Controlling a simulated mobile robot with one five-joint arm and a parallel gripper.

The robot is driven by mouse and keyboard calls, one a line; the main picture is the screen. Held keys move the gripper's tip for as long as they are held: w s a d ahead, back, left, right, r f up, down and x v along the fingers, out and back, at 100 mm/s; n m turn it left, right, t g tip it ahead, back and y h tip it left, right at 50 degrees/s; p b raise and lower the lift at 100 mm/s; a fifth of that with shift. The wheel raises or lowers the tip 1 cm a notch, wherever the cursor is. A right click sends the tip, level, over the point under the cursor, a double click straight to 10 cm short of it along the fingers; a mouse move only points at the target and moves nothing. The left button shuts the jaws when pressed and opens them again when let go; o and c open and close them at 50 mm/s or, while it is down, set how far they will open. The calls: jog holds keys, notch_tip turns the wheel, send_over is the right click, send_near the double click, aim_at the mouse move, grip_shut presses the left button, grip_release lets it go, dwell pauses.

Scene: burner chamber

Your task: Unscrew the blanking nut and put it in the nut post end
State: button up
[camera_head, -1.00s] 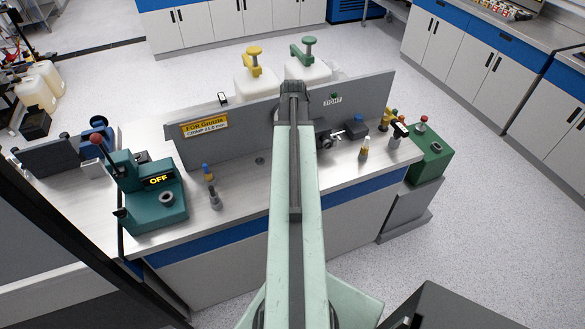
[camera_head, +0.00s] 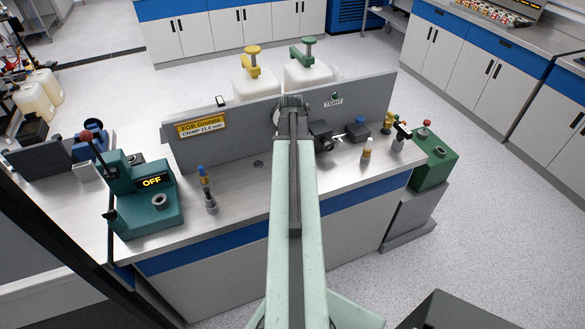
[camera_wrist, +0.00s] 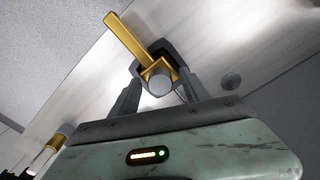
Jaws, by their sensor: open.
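In the wrist view my gripper (camera_wrist: 160,76) is open, with its dark fingers on either side of a brass-coloured fitting (camera_wrist: 148,70). A flat brass bar (camera_wrist: 125,38) extends from it to the upper left. A round grey end (camera_wrist: 160,82) faces the camera between the fingers. I cannot tell whether this end is the blanking nut, or whether either finger touches it. In the head view my arm covers the gripper and this fitting in front of the grey panel (camera_head: 225,142). I cannot pick out the nut post with certainty.
A teal machine reading OFF (camera_head: 148,205) stands on the bench's left. Small posts (camera_head: 211,200) stand left of my arm.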

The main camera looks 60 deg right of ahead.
jog(key=m, duration=0.6)
jog(key=shift+m, duration=0.4)
jog(key=shift+m, duration=1)
jog(key=m, duration=0.8)
grip_shut()
